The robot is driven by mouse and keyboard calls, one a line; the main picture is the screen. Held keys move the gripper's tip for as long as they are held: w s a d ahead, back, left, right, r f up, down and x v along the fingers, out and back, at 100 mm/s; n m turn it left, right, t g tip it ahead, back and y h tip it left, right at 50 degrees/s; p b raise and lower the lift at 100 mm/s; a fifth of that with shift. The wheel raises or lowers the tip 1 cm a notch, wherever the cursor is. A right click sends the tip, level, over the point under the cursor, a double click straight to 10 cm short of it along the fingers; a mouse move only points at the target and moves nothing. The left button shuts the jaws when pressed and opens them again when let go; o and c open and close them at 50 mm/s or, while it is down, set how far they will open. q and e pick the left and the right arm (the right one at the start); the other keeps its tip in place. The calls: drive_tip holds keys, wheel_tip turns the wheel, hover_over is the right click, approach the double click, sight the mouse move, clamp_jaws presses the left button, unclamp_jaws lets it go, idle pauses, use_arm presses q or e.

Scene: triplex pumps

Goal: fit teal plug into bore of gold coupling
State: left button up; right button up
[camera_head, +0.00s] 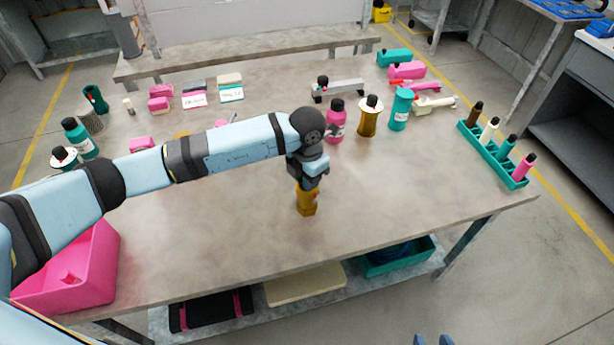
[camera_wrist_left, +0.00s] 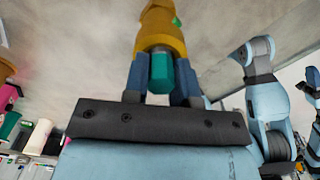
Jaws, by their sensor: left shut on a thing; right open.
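My left gripper (camera_head: 308,182) points down over the table. In the left wrist view its two blue fingers (camera_wrist_left: 162,80) are shut on the teal plug (camera_wrist_left: 160,72), which sits between them. The gold coupling (camera_head: 306,203) is directly below the gripper in the head view. In the left wrist view the coupling (camera_wrist_left: 160,36) is in line with the plug, with its rim right at the plug's far end. The fingers and rim hide how deep the plug sits. My right gripper (camera_head: 432,341) is open and empty at the bottom edge of the head view, far from the coupling.
Pink and gold bottles and a teal cylinder (camera_head: 400,108) stand behind the gripper. A teal rack (camera_head: 512,172) holds several coloured pieces at the right. A pink bin (camera_head: 98,262) is at the lower left. The table (camera_head: 400,205) is clear around the coupling.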

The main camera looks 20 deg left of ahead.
use_arm(q)
drive_tip(key=shift+f, duration=0.2)
drive_tip(key=o, duration=0.9)
drive_tip(key=shift+r, duration=0.1)
drive_tip(key=shift+r, duration=0.3)
drive_tip(key=shift+r+b, duration=0.65)
drive_tip(key=shift+r, duration=5.2)
